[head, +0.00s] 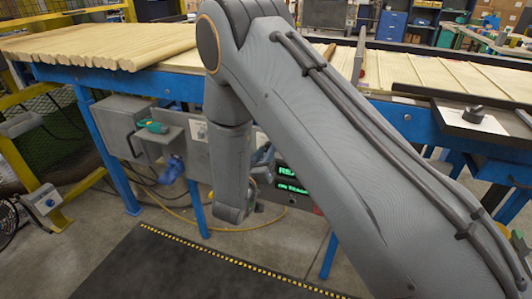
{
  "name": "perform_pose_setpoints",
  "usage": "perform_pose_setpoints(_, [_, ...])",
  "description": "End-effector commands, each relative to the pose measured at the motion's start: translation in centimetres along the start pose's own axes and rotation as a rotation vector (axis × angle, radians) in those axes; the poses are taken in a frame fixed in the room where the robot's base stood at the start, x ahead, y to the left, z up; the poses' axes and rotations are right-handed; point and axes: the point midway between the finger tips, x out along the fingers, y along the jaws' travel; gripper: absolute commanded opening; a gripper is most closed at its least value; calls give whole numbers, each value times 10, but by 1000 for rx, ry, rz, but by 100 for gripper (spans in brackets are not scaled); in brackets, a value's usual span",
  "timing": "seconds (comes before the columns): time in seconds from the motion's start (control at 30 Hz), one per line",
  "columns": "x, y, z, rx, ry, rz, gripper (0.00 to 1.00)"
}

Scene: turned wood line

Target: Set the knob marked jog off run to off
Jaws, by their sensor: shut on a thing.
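My arm fills the middle and right of the head view, and its wrist hangs in front of a grey control panel (196,160) under the bench. Part of my gripper (263,162) shows just right of the wrist, close to the panel. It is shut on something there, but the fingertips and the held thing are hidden. No jog, off or run marking can be read, so I cannot tell the setting of that knob.
Another dark knob (475,113) sits on a white plate at the right. A pedestal box with a dial (47,201) stands at the far left. Green displays (290,187) glow right of my wrist. Wooden rods (100,45) lie on the blue-framed bench. A dark mat (180,265) covers the floor in front.

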Motion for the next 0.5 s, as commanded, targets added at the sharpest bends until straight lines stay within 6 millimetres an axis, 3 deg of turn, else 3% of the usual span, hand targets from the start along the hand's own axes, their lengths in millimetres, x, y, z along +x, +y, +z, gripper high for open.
perform_pose_setpoints(0.5, [0, 0, 0, 421, 0, -1, 5])
